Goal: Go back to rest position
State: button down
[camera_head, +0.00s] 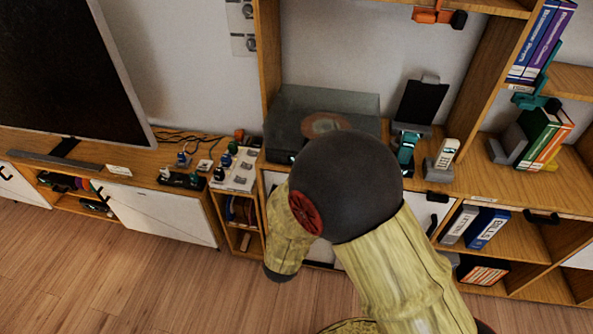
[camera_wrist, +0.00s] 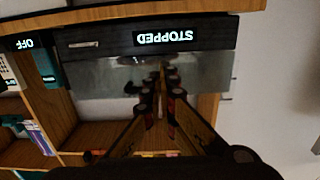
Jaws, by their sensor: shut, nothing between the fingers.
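My gripper (camera_wrist: 162,78) shows in the wrist view with its fingers together and nothing between them. It points toward the front of a dark device with a translucent panel (camera_wrist: 210,72) and a display reading "STOPPED" (camera_wrist: 152,38), which appears upside down. I cannot tell whether the fingertips touch it. In the head view, my arm reaches forward to the shelf unit and hides my gripper. A dark box with a translucent lid (camera_head: 350,103), like a record player, stands on the unit behind my arm.
A television (camera_head: 65,70) stands at left on the low wooden cabinet. A panel with several small knobs (camera_head: 236,170), a white handset (camera_head: 446,154) and a black tablet-like panel (camera_head: 420,101) stand near my arm. The wooden floor (camera_head: 90,275) is clear at lower left.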

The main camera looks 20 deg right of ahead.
jog(key=s+a+f+n+g+y, duration=0.2)
jog(key=a+f+g+y, duration=0.35)
jog(key=f, duration=0.75)
jog(key=s+a+r+n+g+y+p, duration=0.1)
jog(key=s+a+n+y, duration=0.15)
jog(key=a, duration=0.25)
jog(key=s+a+r+n+g+y, duration=0.1)
jog(key=s+a+g+y, duration=0.1)
jog(key=s+a+y, duration=0.3)
jog(key=s+d+r+n+g+h+p, duration=0.1)
jog(key=s+r+g+p, duration=0.1)
jog(key=s+r, duration=0.5)
jog(key=s+d+r+n+g+h+p, duration=0.15)
jog(key=s+r, duration=0.25)
jog(key=r, duration=0.5)
jog(key=s+d+r+t+p, duration=0.1)
jog(key=s+d+r, duration=0.1)
jog(key=r, duration=0.6)
jog(key=s+d+r+t+p, duration=0.1)
jog(key=d+r, duration=0.3)
jog(key=r, duration=0.4)
jog(key=shift+s+r+m+t+h+p, duration=0.2)
jog(key=shift+s+m+t+h+p, duration=0.2)
jog(key=shift+s+t, duration=0.1)
